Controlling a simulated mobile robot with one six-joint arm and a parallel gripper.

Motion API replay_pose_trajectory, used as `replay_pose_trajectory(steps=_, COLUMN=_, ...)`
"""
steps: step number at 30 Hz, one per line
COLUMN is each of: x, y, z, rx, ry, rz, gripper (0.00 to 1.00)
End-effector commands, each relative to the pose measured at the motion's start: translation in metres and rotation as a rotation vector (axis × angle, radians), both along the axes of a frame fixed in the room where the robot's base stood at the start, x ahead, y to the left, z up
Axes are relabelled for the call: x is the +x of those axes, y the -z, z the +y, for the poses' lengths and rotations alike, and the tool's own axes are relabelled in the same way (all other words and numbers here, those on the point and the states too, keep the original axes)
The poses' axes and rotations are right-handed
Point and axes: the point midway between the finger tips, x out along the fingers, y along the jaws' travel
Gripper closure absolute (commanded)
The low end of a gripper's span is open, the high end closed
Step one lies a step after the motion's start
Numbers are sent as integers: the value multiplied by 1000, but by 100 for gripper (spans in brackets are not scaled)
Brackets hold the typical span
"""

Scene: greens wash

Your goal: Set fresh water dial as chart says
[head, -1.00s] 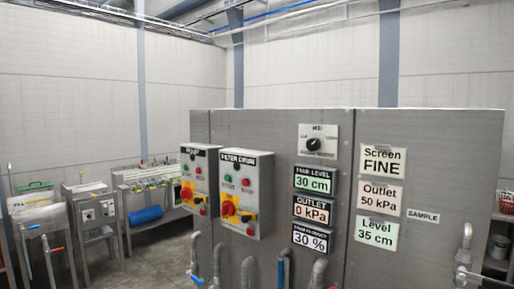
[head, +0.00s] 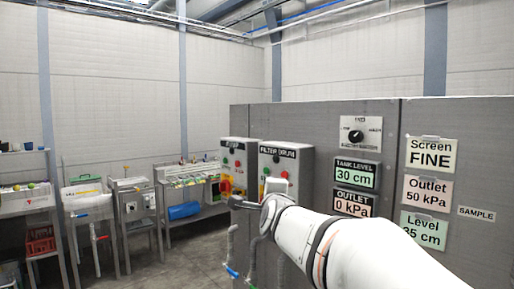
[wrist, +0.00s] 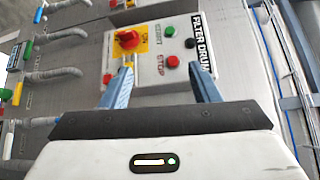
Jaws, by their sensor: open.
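A selector dial (head: 355,136) with a black knob is on a white plate on the grey cabinet; its lettering is too small to read. No label reading fresh water is legible. Posted cards read Screen FINE (head: 431,155), Outlet 50 kPa (head: 427,191) and Level 35 cm (head: 423,231). Displays read tank level 30 cm (head: 356,174) and outlet 0 kPa (head: 353,204). My gripper (head: 238,202) is open and empty, in front of the filter drum box (head: 300,165). In the wrist view my gripper (wrist: 165,88) faces that box's red rotary switch (wrist: 128,38) and buttons.
Hoses with coloured valve handles (wrist: 15,92) run beside the box in the wrist view. Another control box (head: 236,150) stands left of the filter drum box. Sinks, a blue roll (head: 184,211) and a red crate (head: 39,240) are further left. The floor between is clear.

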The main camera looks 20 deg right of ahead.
Motion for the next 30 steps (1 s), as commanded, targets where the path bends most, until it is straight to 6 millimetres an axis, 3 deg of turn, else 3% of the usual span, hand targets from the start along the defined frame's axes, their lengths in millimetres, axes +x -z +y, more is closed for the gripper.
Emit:
replay_pose_trajectory(steps=1, x=11, y=-17, z=-29, rx=142, ry=108, rz=-142, gripper=44)
replay_pose_trajectory(steps=2, x=14, y=-30, z=-46, rx=224, ry=165, rz=-235, gripper=44)
replay_pose_trajectory(steps=6, x=10, y=-74, z=-115, rx=546, ry=364, rz=-658, gripper=44)
replay_pose_trajectory(steps=10, x=-7, y=-93, z=-158, rx=735, ry=463, rz=-979, gripper=44)
replay_pose_trajectory(steps=13, x=-19, y=-99, z=-177, rx=812, ry=499, rz=-1142, gripper=44)
replay_pose_trajectory(steps=18, x=-26, y=-105, z=-194, rx=858, ry=519, rz=-1254, gripper=44)
replay_pose_trajectory(steps=30, x=-6, y=-129, z=-244, rx=856, ry=520, rz=-1252, gripper=44)
